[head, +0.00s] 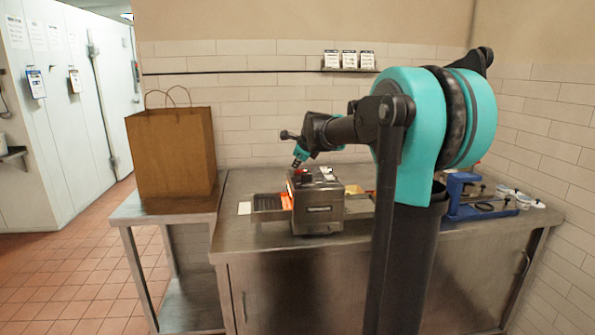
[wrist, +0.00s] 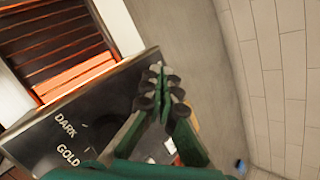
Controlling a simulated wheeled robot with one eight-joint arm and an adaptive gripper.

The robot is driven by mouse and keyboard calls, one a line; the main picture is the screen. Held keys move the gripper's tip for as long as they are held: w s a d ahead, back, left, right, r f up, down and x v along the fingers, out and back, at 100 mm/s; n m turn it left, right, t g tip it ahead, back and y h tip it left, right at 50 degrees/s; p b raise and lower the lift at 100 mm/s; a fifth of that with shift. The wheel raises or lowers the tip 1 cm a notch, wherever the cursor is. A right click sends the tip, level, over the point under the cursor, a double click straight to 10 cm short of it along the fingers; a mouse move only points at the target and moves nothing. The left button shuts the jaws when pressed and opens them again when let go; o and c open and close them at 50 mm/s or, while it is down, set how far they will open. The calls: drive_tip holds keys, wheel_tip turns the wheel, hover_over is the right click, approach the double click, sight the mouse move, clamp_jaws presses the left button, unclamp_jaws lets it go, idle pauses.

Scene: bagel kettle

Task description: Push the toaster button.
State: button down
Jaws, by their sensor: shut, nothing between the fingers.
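The toaster (head: 318,208) is a steel box on the metal counter, with an orange glow at its left opening. Small red and dark parts (head: 304,172) show on its top; I cannot tell which is the button. In the wrist view, the toaster's dark panel (wrist: 40,145) carries the words DARK and GOLD, beside a dark round knob partly behind a finger. A small red patch (wrist: 178,160) shows between the fingers. My gripper (head: 298,158) is shut and empty, pointing down just above the toaster's top left. Its closed fingertips (wrist: 159,83) overlap the panel's edge; contact cannot be told.
A brown paper bag (head: 172,155) stands on the lower table at left. A blue device (head: 462,195) and several small white cups (head: 520,198) are at right. The tiled wall (head: 250,100) is close behind.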

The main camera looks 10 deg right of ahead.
drive_tip(key=shift+f, duration=0.1)
idle(0.4)
drive_tip(key=shift+f, duration=0.35)
drive_tip(key=shift+r, duration=3.45)
